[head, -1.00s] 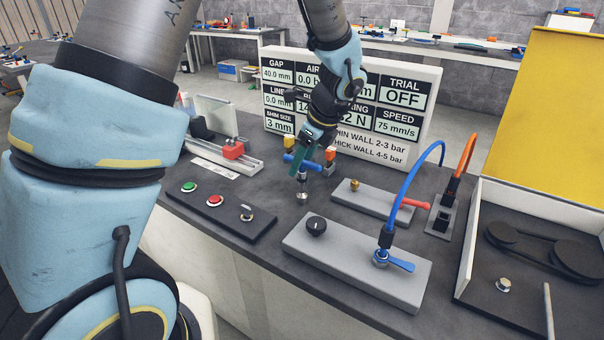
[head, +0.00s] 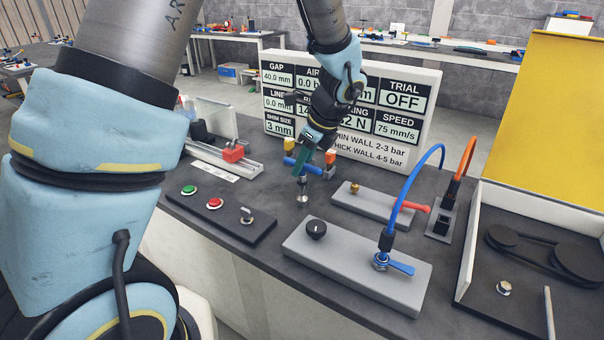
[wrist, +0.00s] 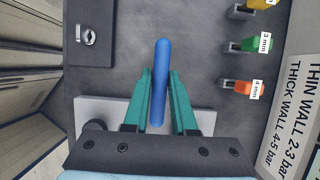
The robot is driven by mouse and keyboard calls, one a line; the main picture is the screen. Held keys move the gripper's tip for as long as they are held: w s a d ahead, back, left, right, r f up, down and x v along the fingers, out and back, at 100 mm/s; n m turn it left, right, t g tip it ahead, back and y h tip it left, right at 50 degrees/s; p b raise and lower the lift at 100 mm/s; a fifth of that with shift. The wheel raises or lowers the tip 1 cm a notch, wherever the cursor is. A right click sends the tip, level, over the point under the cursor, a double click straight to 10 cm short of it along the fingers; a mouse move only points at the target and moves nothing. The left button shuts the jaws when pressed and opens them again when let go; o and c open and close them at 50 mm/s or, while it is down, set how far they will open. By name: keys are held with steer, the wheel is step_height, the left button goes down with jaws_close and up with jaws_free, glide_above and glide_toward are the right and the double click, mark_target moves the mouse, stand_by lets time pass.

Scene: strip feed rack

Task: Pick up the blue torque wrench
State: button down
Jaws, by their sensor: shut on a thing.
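The blue torque wrench shows in the wrist view as a long blue bar (wrist: 161,82) between the two green fingers of my gripper (wrist: 161,88). In the head view its blue handle (head: 313,170) lies crosswise at my gripper (head: 305,160), with a metal shaft and round silver end (head: 302,197) below it. My gripper is shut on the blue handle. The silver end is close to the bench top; I cannot tell whether it touches.
A grey block with a black knob and blue lever (head: 352,262) stands in front. A black panel with green and red buttons (head: 222,211) is at left. Orange and yellow shim tabs (head: 330,157) are close behind the wrench. The display board (head: 420,90) stands at the back.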

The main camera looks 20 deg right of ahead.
steer(key=shift+r, duration=0.1)
step_height(320, 180, up, 10)
steer(key=shift+f+b, duration=0.1)
steer(key=shift+b, duration=0.7)
steer(key=c, duration=1.4)
jaws_free()
jaws_close()
